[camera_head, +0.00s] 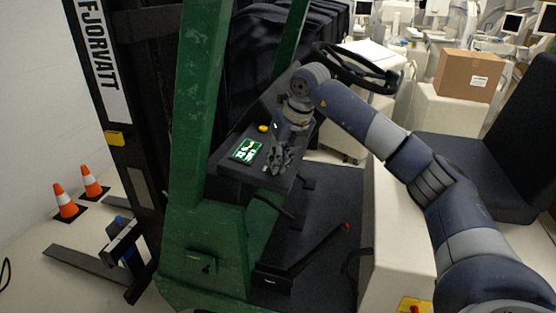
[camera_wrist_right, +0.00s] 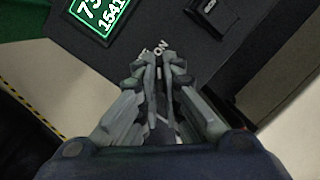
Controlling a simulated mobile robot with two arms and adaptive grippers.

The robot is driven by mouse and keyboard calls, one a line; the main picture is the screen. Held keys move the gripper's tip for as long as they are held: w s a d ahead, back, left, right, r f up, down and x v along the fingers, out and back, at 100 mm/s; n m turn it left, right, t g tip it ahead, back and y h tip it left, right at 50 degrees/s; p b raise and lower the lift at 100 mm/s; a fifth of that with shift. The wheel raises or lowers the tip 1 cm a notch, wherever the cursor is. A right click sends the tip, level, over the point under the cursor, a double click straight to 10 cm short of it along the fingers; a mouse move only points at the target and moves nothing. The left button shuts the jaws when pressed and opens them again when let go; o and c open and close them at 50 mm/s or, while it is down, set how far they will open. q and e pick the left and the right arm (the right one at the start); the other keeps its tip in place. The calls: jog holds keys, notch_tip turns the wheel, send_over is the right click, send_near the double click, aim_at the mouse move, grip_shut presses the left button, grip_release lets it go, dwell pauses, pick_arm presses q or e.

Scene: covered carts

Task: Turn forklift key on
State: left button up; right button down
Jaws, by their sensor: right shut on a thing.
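The forklift's dark dashboard (camera_head: 228,168) carries a lit green display (camera_head: 246,150) and a yellow button (camera_head: 263,128). My right gripper (camera_head: 276,170) points down at the panel just right of the display. In the right wrist view my right gripper (camera_wrist_right: 158,62) has its fingers closed together at the panel, over the key switch spot. White lettering reading "ON" (camera_wrist_right: 161,47) shows just beyond the fingertips. The key itself is hidden between the fingers, so its turn angle cannot be seen. The display (camera_wrist_right: 100,14) also shows at the top left there. My left gripper is not in view.
A steering wheel (camera_head: 358,66) stands behind my right arm. A green mast post (camera_head: 200,100) rises left of the dashboard. A red-tipped lever (camera_head: 320,250) is below, and a black seat (camera_head: 490,150) is at right. Orange cones (camera_head: 66,202) stand on the floor at left.

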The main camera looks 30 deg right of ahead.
jog(key=shift+r+m, duration=0.15)
jog(key=shift+m, duration=0.95)
jog(key=shift+w, duration=0.1)
jog(key=c, duration=1.8)
grip_release()
jog(key=shift+o, duration=0.2)
jog(key=a+v, duration=0.1)
jog(key=v, duration=1.1)
jog(key=shift+d, duration=0.35)
